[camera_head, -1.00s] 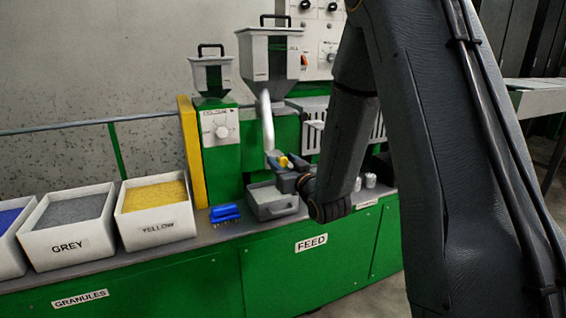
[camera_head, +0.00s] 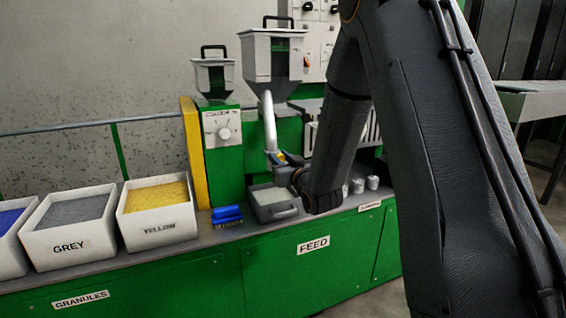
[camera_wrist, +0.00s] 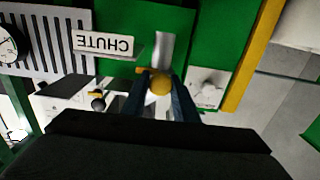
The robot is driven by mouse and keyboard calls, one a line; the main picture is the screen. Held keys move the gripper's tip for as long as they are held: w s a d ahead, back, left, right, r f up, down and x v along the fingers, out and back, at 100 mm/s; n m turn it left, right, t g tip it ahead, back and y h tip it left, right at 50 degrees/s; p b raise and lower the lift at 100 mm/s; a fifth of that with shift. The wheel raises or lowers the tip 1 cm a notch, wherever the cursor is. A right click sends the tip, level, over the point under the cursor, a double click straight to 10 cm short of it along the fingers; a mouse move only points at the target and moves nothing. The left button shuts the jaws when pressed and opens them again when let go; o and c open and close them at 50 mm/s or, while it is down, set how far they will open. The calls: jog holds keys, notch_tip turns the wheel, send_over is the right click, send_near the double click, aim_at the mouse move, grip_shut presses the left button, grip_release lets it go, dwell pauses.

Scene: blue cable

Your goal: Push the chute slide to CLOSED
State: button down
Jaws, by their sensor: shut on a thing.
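The chute is a pale grey tube (camera_head: 268,122) coming down from the larger hopper. It also shows in the wrist view (camera_wrist: 165,48), near an upside-down CHUTE label (camera_wrist: 103,43). The slide has a round yellow knob (camera_wrist: 160,84) with a yellow-orange bar behind it, at the tube's lower end. My gripper (camera_wrist: 160,92) has its two blue-grey fingers on either side of the knob, shut on it. In the head view my gripper (camera_head: 282,158) is small at the tube's foot, and my wrist partly hides it. The slide's exact position cannot be read.
A grey drawer-like tray (camera_head: 272,205) sits below the chute. A blue brush (camera_head: 227,215) lies left of it. Bins of yellow (camera_head: 157,212) and grey (camera_head: 68,228) granules stand farther left. Small white cups (camera_head: 372,182) stand at right. A second knob (camera_wrist: 98,103) is near my gripper.

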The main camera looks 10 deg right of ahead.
jog(key=shift+w+r, duration=0.1)
jog(key=c, duration=1.4)
grip_release()
jog(key=shift+w, duration=0.1)
jog(key=shift+c, duration=0.2)
jog(key=s+d, duration=0.1)
jog(key=s, duration=0.6)
jog(key=shift+s+d, duration=0.15)
jog(key=shift+s, duration=0.25)
